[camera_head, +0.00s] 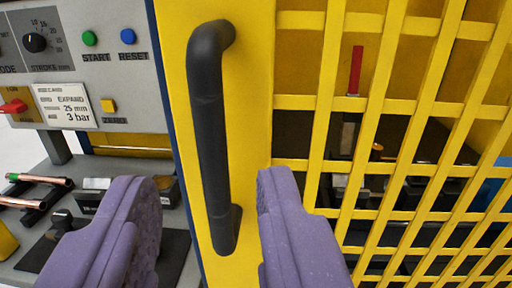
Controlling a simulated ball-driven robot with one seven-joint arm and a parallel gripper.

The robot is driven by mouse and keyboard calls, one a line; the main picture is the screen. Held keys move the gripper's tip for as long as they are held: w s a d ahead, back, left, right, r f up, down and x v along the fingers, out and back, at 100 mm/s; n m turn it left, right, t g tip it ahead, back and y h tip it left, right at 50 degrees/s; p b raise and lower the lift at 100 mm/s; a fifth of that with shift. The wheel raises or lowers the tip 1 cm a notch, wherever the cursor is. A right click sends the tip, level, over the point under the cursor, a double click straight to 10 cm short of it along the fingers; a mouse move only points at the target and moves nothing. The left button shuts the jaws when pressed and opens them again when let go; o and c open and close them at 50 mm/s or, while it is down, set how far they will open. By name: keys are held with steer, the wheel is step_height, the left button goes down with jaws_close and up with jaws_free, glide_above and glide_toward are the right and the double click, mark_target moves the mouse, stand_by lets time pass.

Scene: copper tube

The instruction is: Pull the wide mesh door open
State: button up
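The wide yellow mesh door (283,103) fills the right half of the head camera view. It looks shut, its solid left edge beside the grey control panel. A black bar handle (210,130) stands upright on that edge, leaning slightly. My gripper (212,205) is open, with one purple finger left of the handle and the other to its right. The handle's lower end shows in the gap between the fingers. I see no finger touching it, and how far the fingers are from it in depth is hard to tell.
Left of the door is a grey control panel (65,65) with a black knob (35,42), a red switch (13,106) and coloured buttons. Below it, copper tubes (38,180) lie on a grey bench. Behind the mesh are a red upright part (356,70) and dark machinery.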

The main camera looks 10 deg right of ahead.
mark_target(211, 149)
steer(key=w, duration=0.7)
steer(key=shift+d+f, duration=0.15)
steer(key=shift+d, duration=0.1)
steer(key=shift+s, duration=0.1)
jaws_close()
